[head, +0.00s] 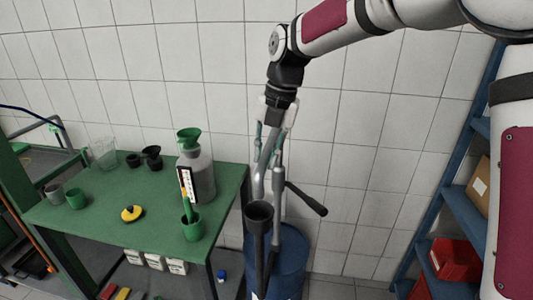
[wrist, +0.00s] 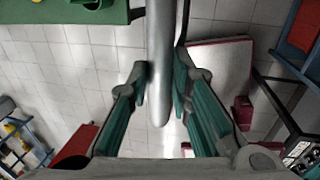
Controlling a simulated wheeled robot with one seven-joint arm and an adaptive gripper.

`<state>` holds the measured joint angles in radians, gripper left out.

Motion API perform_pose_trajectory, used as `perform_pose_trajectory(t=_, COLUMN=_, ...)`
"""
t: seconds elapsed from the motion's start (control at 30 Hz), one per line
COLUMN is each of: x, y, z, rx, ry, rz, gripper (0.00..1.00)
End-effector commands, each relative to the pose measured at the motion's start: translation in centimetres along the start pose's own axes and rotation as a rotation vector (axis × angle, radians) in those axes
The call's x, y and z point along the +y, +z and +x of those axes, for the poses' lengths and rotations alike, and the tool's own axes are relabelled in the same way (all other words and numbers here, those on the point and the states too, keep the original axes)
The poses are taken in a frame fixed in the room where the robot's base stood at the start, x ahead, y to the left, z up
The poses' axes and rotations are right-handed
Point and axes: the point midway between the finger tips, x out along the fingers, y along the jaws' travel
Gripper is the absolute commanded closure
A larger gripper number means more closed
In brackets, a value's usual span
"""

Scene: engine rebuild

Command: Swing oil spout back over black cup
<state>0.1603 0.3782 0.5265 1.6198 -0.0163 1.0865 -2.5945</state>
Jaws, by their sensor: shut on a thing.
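The oil spout is a grey bent metal pipe (head: 264,168) on the pump above the blue drum (head: 290,262). A black cup (head: 259,214) with a flared mouth stands on a dark post in front of the drum. The spout's lower end shows just above and behind the cup's rim; I cannot tell whether it is directly over the mouth. My gripper (head: 271,134) is shut on the upper part of the spout. In the wrist view the spout (wrist: 162,60) runs between the teal fingers of my gripper (wrist: 161,84).
The pump's black handle (head: 308,200) sticks out to the right. A green table (head: 110,221) at left holds a jug (head: 201,176) with a green funnel, several cups and a yellow round thing (head: 131,213). Blue shelves (head: 466,215) with a red bin (head: 455,262) stand at right.

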Motion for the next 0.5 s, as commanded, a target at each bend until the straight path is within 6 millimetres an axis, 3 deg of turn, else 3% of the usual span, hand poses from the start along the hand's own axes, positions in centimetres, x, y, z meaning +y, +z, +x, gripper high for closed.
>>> perform_pose_trajectory(t=0.17, x=-0.46, y=0.16, z=-0.19, rx=-0.004, ry=-0.008, rz=0.001, gripper=1.0)
perform_pose_trajectory(t=0.2, x=-0.49, y=0.17, z=-0.19, rx=-0.004, ry=-0.009, rz=0.002, gripper=0.74)
perform_pose_trajectory(t=0.27, x=-0.5, y=0.18, z=-0.18, rx=-0.004, ry=-0.009, rz=0.003, gripper=0.6)
perform_pose_trajectory(t=0.5, x=-0.35, y=0.1, z=-0.09, rx=-0.002, ry=-0.006, rz=0.002, gripper=0.6)
